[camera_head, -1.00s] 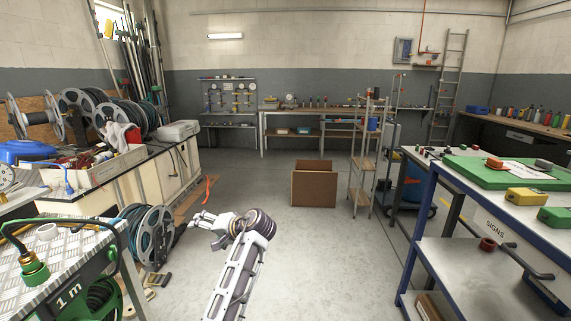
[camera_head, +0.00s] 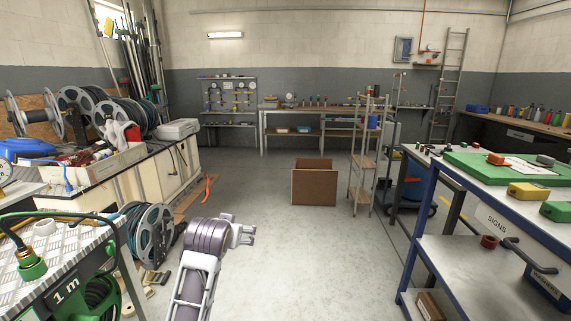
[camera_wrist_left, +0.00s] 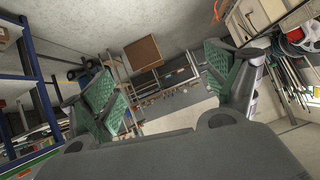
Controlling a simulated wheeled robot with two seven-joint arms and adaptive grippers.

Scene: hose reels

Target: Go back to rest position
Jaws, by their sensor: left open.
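My left gripper (camera_head: 250,235) is in the lower middle of the head view, in front of open grey floor. It points to the right from the end of my arm and touches nothing. In the left wrist view its two green-padded fingers (camera_wrist_left: 165,85) stand wide apart with nothing between them. My right gripper is in neither view.
A hose reel (camera_head: 153,235) stands on the floor left of my arm, beside a metal bench with a green hose fitting (camera_head: 31,264). A blue-framed workbench (camera_head: 480,264) stands at the right. A brown open box (camera_head: 314,186) sits on the floor ahead. The floor between is clear.

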